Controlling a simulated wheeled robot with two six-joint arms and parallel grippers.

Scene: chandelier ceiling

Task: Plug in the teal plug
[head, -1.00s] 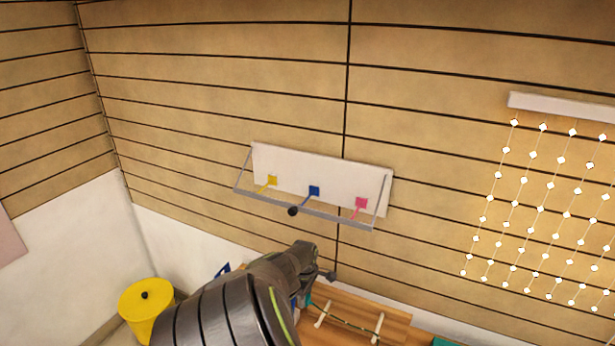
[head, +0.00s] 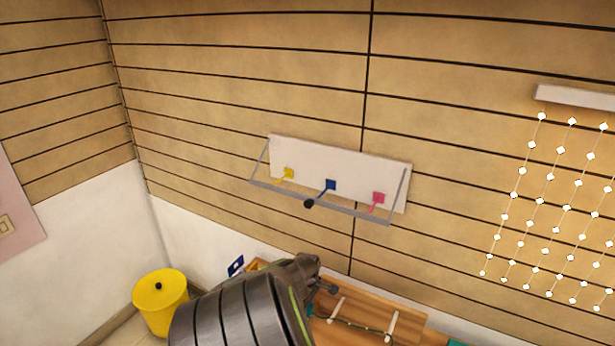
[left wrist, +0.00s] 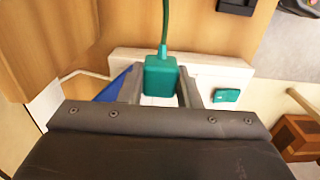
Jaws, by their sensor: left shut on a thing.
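The teal plug (left wrist: 160,75) is a block with a teal cable (left wrist: 165,22) leaving its far end, seen in the left wrist view. My left gripper (left wrist: 161,92) is shut on it, one finger on each side. A white strip (left wrist: 215,72) lies behind and beside the plug, with a teal switch-like piece (left wrist: 227,95) to its right. Whether the plug touches or enters a socket is hidden. In the head view my left gripper (head: 320,284) is low in the middle, and its arm covers the plug. My right gripper is not in view.
A wall panel (head: 340,160) with yellow, blue and pink pieces and a grey rail is above the gripper. A wooden board (head: 375,310) with white bars and a cable lies to its right. A yellow bin (head: 160,305) stands at left. A blue piece (head: 236,266) is near the wall.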

